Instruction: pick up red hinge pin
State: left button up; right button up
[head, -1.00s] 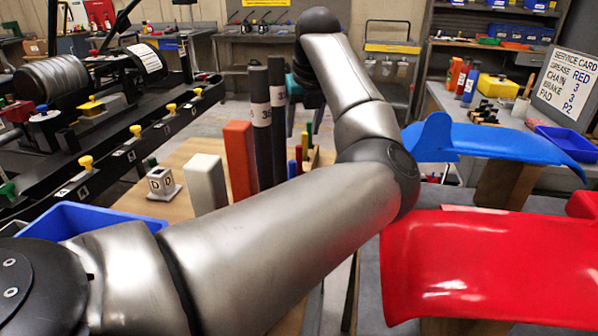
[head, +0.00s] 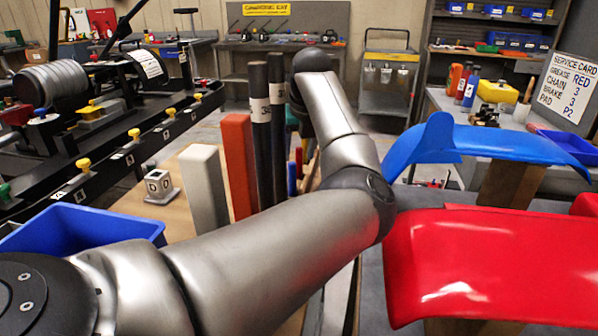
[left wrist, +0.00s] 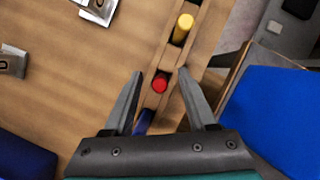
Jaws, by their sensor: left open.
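The red hinge pin (left wrist: 160,83) shows its round red top in a slot of a wooden rack (left wrist: 206,38) in the left wrist view. In the head view a narrow part of the red pin (head: 299,162) shows behind my arm. My left gripper (left wrist: 159,71) is open, with one finger on each side of the red pin as seen from the wrist. I cannot tell how far the fingertips are above it. In the head view the gripper is mostly hidden behind my arm and the dark tubes. My right gripper is not in view.
A yellow pin (left wrist: 184,22) and a blue pin (left wrist: 143,122) stand in the same rack, on either side of the red one. Dark tubes (head: 261,125), an orange block (head: 238,165) and a white block (head: 204,187) stand close by. A blue bin (head: 85,228) is nearer.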

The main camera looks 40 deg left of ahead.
pick_arm(q)
grip_shut()
dwell(0.3)
dwell(1.1)
